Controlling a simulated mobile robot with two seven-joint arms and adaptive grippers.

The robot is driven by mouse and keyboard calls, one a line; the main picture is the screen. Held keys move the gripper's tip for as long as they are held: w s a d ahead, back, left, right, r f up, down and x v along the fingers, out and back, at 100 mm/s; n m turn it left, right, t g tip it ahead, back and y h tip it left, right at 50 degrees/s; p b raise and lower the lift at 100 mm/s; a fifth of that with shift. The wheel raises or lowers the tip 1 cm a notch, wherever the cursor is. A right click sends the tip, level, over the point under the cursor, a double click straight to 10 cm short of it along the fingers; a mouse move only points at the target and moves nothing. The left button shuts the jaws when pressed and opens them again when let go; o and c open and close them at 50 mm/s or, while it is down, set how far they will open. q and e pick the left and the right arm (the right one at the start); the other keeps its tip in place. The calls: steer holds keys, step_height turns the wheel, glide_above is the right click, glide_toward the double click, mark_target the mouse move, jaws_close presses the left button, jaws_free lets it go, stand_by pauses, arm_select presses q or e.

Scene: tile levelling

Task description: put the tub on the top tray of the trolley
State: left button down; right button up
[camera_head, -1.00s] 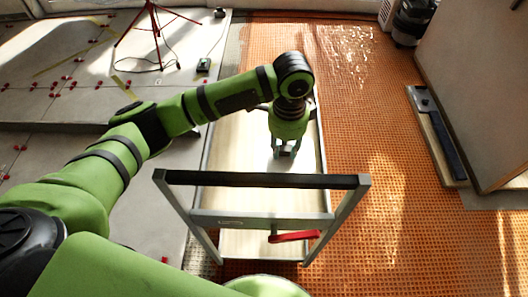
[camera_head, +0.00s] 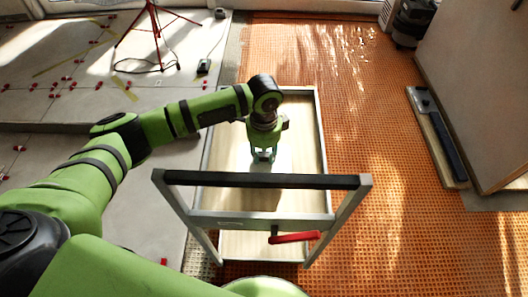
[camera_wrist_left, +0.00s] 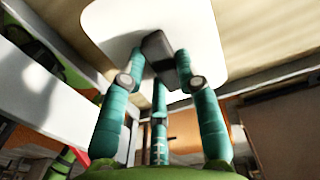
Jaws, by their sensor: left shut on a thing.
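The trolley (camera_head: 323,120) stands in the middle of the head view, its pale wooden top tray (camera_head: 230,135) inside a grey metal rim. My left gripper (camera_head: 263,156) points down over the tray, behind the trolley's push handle. In the left wrist view its teal fingers (camera_wrist_left: 163,68) are closed around a dark grey block on a white, round-cornered thing, which looks like the tub (camera_wrist_left: 205,35). The tub is mostly hidden under the gripper in the head view. I cannot tell whether it touches the tray. My right gripper is not in view.
The black push handle (camera_head: 262,180) and a red lever (camera_head: 295,237) are at the trolley's near end. Orange matting (camera_head: 380,200) lies to the right, grey tiles with red clips to the left. A red tripod (camera_head: 152,25) stands at the back left. The tray's far part is clear.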

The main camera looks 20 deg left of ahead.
arm_select(q)
steer(key=c, duration=0.9)
jaws_free()
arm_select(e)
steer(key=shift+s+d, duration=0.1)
arm_select(q)
step_height(320, 180, up, 12)
steer(key=p, duration=0.1)
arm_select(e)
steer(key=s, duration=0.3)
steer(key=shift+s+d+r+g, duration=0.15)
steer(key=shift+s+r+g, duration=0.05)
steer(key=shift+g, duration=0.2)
arm_select(q)
steer(key=shift+r, duration=0.1)
